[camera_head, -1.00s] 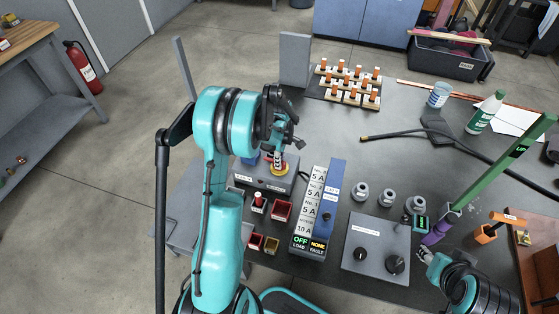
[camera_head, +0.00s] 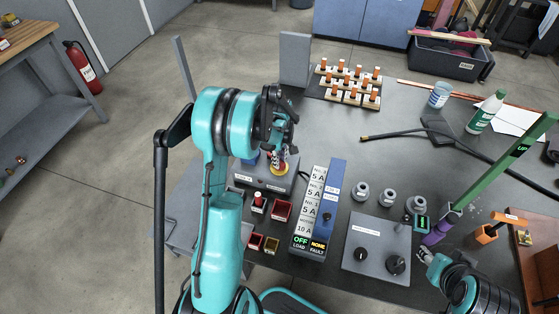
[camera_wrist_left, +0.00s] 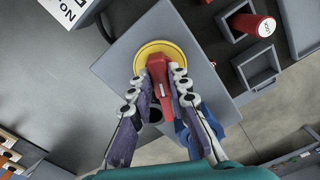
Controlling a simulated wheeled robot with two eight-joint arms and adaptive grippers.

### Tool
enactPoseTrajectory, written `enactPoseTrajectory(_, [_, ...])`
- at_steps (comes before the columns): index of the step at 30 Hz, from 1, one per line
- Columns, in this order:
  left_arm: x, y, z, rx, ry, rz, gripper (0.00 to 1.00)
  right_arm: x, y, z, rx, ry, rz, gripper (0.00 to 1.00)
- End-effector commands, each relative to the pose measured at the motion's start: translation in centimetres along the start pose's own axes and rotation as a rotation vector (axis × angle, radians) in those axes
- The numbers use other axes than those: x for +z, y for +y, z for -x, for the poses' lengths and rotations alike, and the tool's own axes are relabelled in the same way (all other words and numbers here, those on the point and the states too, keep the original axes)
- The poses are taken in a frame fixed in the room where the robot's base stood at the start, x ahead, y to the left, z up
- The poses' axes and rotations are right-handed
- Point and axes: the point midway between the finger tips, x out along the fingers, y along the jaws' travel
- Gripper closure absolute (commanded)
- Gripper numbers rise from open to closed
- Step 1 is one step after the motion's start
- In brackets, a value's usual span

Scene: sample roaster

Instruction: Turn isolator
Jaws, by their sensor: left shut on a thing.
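The isolator is a red handle (camera_wrist_left: 159,82) on a yellow disc (camera_wrist_left: 155,54), set on a grey box (camera_wrist_left: 195,25). In the left wrist view my left gripper (camera_wrist_left: 160,80) is shut with one finger on each side of the red handle. In the head view the left gripper (camera_head: 280,155) is over the grey box (camera_head: 265,180), and the yellow disc (camera_head: 278,169) shows just below its fingers. The arm hides part of the box.
Small red bins (camera_head: 281,210) sit in front of the box. A grey box with black knobs (camera_head: 376,244) is further right. A rack of orange-topped pieces (camera_head: 348,82) is behind.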

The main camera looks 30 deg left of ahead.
Motion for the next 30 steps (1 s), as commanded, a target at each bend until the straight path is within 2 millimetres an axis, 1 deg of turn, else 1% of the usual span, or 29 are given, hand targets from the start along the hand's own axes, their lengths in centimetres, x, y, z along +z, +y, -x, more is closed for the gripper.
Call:
enactPoseTrajectory(21, [-0.01, 0.01, -0.04, 0.000, 0.000, -0.676, 1.00, 0.32, 0.00, -0.45, 0.000, 0.000, 0.000, 0.60])
enactPoseTrajectory(30, [-0.01, 0.01, -0.03, 0.000, 0.000, -0.920, 1.00, 0.39, 0.00, -0.54, 0.000, 0.000, 0.000, 0.60])
